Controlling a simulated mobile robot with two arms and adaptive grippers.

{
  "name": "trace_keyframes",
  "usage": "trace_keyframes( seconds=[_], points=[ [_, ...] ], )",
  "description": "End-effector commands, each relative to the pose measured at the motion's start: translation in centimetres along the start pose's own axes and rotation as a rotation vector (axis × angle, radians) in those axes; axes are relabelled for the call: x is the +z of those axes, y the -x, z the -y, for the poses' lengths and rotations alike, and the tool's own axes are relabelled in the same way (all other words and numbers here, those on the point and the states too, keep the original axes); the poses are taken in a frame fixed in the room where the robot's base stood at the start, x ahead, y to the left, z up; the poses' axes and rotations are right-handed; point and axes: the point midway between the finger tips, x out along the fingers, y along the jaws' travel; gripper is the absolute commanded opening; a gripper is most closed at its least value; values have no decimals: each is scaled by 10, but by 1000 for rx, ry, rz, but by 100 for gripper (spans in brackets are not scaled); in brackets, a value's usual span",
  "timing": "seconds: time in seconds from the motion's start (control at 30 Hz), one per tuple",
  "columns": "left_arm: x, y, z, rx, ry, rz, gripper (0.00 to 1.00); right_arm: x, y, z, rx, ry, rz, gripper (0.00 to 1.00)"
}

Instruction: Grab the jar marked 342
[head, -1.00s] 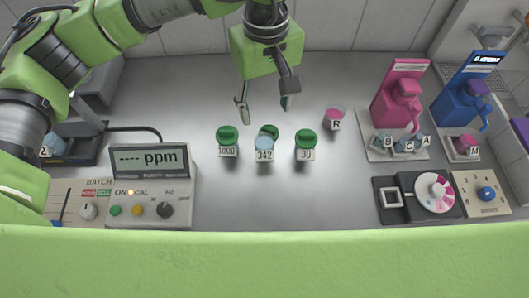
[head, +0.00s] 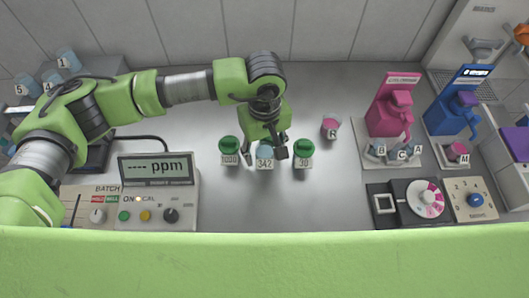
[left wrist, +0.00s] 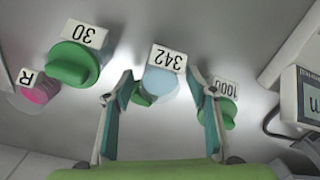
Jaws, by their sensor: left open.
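The jar marked 342 (head: 265,151) is pale blue and stands on the grey worktop between two green-capped jars. In the left wrist view the 342 jar (left wrist: 161,82) lies between the two open fingers of my left gripper (left wrist: 162,84), with no clear contact. A bit of green shows beside it, partly hidden by a finger. In the head view my left gripper (head: 273,142) is just over this jar and hides part of it. My right gripper is not in view.
The jar marked 1000 (head: 229,148) stands close on the left and the jar marked 30 (head: 303,150) close on the right. A pink jar marked R (head: 330,124) is further right. A ppm meter (head: 157,188) stands at left. Worktop in front of the jars is clear.

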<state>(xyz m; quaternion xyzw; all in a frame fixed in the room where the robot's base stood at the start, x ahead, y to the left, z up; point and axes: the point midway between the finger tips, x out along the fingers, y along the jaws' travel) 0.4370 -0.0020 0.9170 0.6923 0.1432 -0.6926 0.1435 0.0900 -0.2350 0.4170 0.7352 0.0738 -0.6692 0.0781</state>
Motion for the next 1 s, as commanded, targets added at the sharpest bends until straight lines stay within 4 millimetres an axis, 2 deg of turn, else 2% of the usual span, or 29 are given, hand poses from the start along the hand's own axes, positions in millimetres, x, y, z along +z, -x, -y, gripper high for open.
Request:
trace_keyframes(
  seconds=[0.13,0.33,0.5,0.83,1.0],
  points=[
    [0,-10,0,0,0,0,52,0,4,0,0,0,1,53],
    [0,-11,0,0,0,0,52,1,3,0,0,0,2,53],
    [0,-10,0,0,-1,0,10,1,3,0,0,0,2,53],
    [0,-9,0,0,-1,-1,10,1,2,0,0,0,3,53],
    [0,-2,-1,2,-2,-3,10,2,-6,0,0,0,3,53]
  ],
)
